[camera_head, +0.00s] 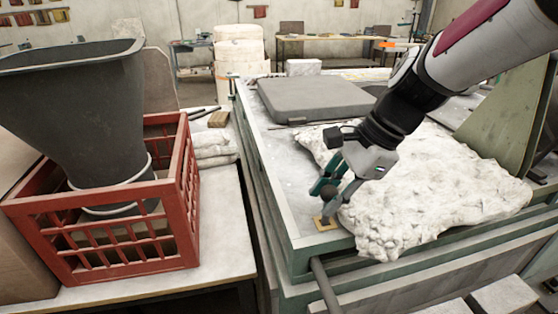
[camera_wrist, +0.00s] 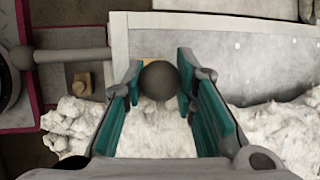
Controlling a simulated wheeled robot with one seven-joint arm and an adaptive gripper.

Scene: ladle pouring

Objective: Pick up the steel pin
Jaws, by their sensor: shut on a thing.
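The steel pin (camera_wrist: 158,81) shows its round grey head between the teal-padded fingers in the wrist view. My gripper (camera_wrist: 160,70) is shut on it. In the head view my gripper (camera_head: 326,197) points down at the front left corner of the green-framed table. Its fingertips are just above a small yellow square plate (camera_head: 325,223). The pin's lower part is hidden, so I cannot tell whether it still sits in the plate.
A lumpy white mass (camera_head: 440,190) lies right beside my gripper. A grey slab (camera_head: 313,97) lies behind on the table. A handle bar (camera_head: 325,285) sticks out at the front. A red crate (camera_head: 105,200) holding a dark funnel-like vessel (camera_head: 75,105) stands at left.

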